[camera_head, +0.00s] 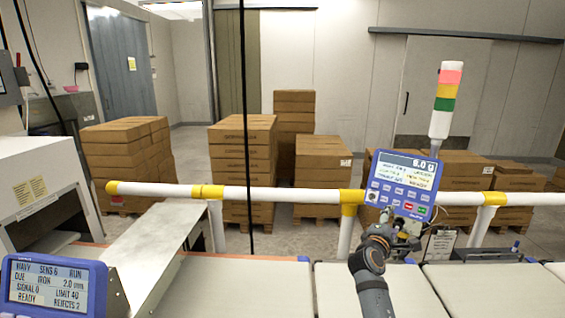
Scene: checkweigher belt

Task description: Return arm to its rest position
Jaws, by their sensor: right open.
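My right arm rises from the bottom edge over the belt. My right gripper (411,214) is at its upper end, in front of the lower edge of the blue checkweigher panel (404,183). It is open, small and dark, with no object seen in it. I cannot tell whether it touches the panel. The panel has a lit display on top with rows of buttons below, and the gripper overlaps its lower part. My left gripper is not in view.
A white rail with yellow joints (279,195) runs behind the pale belt sections (248,288). A signal tower (445,100) stands behind the panel. A blue detector display (50,287) is at lower left. Stacked cartons (243,150) stand beyond the rail.

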